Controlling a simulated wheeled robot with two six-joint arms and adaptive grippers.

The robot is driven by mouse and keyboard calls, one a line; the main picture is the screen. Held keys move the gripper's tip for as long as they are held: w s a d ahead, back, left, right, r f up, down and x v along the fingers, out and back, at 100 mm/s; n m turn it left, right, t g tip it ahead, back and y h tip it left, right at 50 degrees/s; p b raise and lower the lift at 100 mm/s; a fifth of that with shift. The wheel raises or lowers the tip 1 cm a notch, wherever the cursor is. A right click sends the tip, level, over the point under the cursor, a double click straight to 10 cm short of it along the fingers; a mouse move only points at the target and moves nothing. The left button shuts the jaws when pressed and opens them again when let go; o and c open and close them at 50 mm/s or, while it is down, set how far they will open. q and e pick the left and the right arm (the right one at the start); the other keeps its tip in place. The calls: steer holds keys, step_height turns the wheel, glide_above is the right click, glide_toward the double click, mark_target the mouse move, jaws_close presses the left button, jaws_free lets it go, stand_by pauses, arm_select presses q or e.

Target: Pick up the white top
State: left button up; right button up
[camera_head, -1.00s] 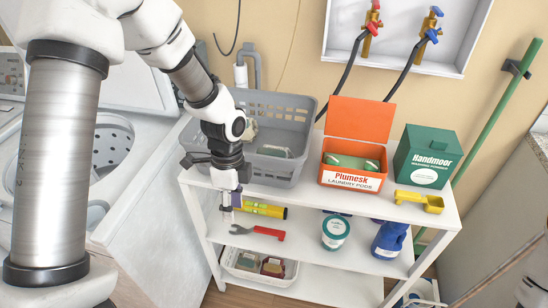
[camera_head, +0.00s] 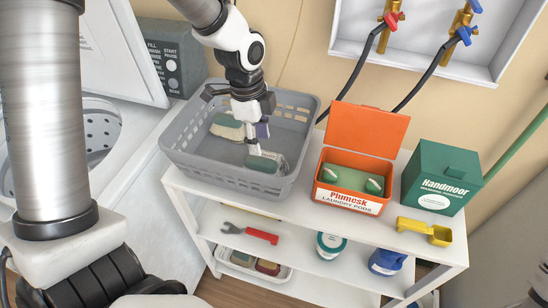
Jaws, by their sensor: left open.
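I cannot pick out a clear white top. The beige-and-green block is to the left of the fingers.
An open orange box (camera_head: 347,204) of laundry pods, a green box (camera_head: 441,180) and a yellow scoop (camera_head: 424,231) stand right of the basket. A red-handled wrench (camera_head: 250,233) lies on the lower shelf. Taps and black hoses are above. The washer (camera_head: 120,190) is at the left.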

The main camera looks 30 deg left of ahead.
mark_target(261, 162)
arm_select(q)
step_height(261, 162, down, 6)
steer(key=shift+s+d+f+p, duration=0.1)
steer(key=shift+d+f+p, duration=0.1)
steer(key=shift+p, duration=0.25)
steer(key=shift+f, duration=0.3)
steer(key=shift+r, duration=0.1)
steer(key=shift+s, duration=0.1)
jaws_close()
